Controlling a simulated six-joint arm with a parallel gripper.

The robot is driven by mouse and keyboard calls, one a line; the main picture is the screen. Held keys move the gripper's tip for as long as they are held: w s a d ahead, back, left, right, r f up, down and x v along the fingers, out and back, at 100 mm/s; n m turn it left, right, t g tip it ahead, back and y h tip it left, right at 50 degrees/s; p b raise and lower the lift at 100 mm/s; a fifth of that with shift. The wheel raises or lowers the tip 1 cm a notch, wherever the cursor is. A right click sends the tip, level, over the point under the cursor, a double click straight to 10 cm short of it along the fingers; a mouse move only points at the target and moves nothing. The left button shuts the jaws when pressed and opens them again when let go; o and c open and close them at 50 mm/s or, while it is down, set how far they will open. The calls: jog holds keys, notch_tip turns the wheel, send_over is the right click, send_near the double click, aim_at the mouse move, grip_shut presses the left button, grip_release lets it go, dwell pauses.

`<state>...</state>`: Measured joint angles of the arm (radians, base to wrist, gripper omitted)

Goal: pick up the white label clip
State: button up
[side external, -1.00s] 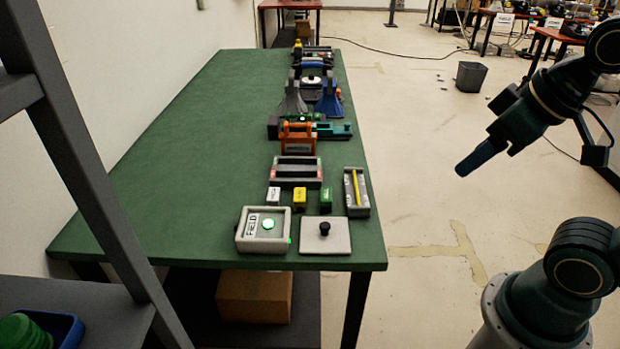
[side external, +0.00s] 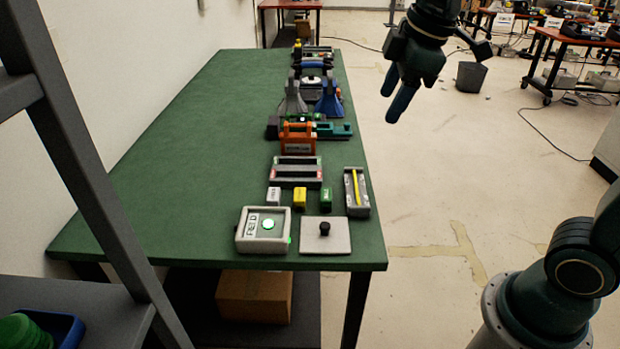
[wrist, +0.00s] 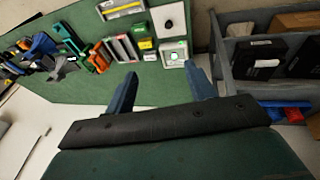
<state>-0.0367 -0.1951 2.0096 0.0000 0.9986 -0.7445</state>
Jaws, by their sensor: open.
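The white label clip (side external: 274,196) stands on the green table at the left end of a short row, beside a yellow clip (side external: 299,198) and a green clip (side external: 326,198). In the wrist view the white clip (wrist: 148,56) is small, just above and between my fingertips. My gripper (side external: 395,106) is open and empty, in the air to the right of the table and apart from all the clips. Its two blue fingers also show in the wrist view (wrist: 160,82).
A dark rack (side external: 297,182) stands behind. The table's left side is bare.

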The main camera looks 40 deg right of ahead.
jog(key=w+a+f+n+g, duration=0.15)
jog(key=w+n, duration=0.35)
jog(key=w, duration=0.5)
jog(key=n+g, duration=0.2)
jog(key=n, duration=1.1)
send_over(273, 196)
notch_tip(273, 196, down, 20)
jog(key=shift+f, duration=0.1)
jog(key=shift+f, duration=0.1)
jog(key=shift+f, duration=4.2)
jog(key=shift+f, duration=2.6)
